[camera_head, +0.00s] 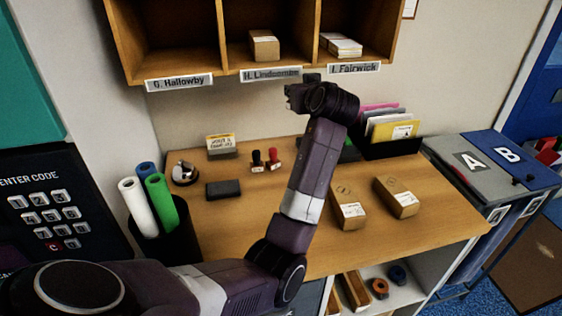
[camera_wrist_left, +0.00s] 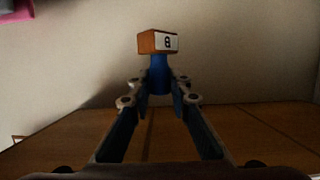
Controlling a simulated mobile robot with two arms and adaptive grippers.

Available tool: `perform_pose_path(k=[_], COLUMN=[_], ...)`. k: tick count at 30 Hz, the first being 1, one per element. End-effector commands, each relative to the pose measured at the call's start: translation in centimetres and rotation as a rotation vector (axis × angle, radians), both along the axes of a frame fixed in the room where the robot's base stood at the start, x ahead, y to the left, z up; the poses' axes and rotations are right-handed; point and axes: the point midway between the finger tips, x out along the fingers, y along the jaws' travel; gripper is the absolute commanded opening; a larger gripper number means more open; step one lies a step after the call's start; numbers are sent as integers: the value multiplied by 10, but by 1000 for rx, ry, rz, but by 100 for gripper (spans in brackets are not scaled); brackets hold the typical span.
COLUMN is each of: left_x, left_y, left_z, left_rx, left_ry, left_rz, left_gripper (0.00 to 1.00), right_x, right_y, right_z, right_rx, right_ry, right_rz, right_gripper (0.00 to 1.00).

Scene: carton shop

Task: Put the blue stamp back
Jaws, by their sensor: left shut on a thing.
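My left gripper (camera_head: 296,93) is raised over the back of the desk, just below the shelf labels. In the left wrist view my left gripper (camera_wrist_left: 159,88) is shut on the blue stamp (camera_wrist_left: 159,76). Its blue handle is between the fingertips, and its orange-brown block with a white symbol label points away from the handle. I cannot make the blue stamp out in the head view. A black-handled stamp (camera_head: 257,160) and a red-handled stamp (camera_head: 273,159) stand side by side on the desk (camera_head: 230,225). My right gripper is not in view.
A dark pad (camera_head: 223,188) and a small sign (camera_head: 221,145) are near the stamps. Two cartons, one here (camera_head: 348,206), lie at right. A tape dispenser (camera_head: 185,173) stands at left. Cubbyholes (camera_head: 180,74) hang above.

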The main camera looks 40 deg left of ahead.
Motion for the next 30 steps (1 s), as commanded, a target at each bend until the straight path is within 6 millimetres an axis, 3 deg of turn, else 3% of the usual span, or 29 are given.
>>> perform_pose_path(k=[4, 11, 18, 24, 30], left_x=[-1, -2, -1, -1, -1], left_y=[0, 0, 0, -1, -1], left_z=[-17, -77, -135, -155, -183], left_rx=[1, 3, 4, 1, 3], left_ry=[8, 11, 7, 3, 6], left_rz=[-2, -1, -1, -1, -2], left_gripper=[2, 2, 2, 2, 2], right_x=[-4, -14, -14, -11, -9], right_y=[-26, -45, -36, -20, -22], right_z=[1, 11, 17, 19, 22], right_rx=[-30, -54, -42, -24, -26], right_ry=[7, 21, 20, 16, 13], right_rz=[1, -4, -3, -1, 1], right_gripper=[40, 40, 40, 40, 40])
